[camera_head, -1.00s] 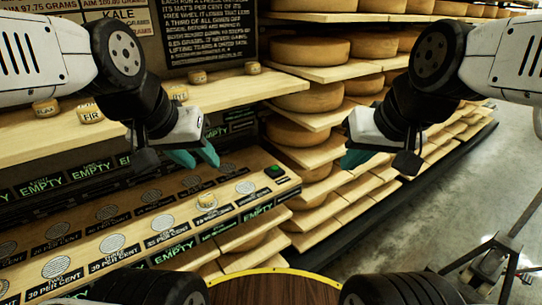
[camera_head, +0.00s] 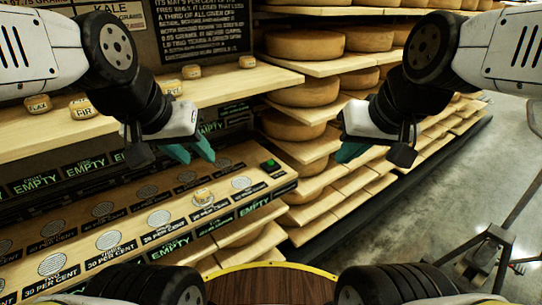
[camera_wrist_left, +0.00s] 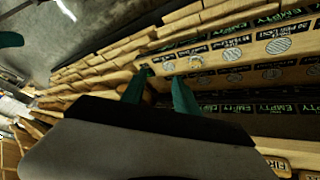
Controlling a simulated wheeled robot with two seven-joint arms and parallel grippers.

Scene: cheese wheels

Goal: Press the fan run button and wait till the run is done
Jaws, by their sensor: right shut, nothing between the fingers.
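The green button (camera_head: 270,164) sits in a dark box at the right end of the wooden sample shelf. I take it as the fan run button; its label is too small to read. My left gripper (camera_head: 193,151) hangs above that shelf, left of the button and apart from it. Its two teal fingers are spread with nothing between them, and they also show in the left wrist view (camera_wrist_left: 158,92). My right gripper (camera_head: 351,152) is shut and empty, right of the button in front of the cheese racks.
A small cheese sample (camera_head: 203,196) sits on the shelf near a row of round grilles (camera_head: 159,218) with percent labels. Small labelled cheeses (camera_head: 82,107) stand on the upper shelf (camera_head: 225,92). Racks of cheese wheels (camera_head: 303,91) stand behind. Grey floor (camera_head: 450,195) lies open at right.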

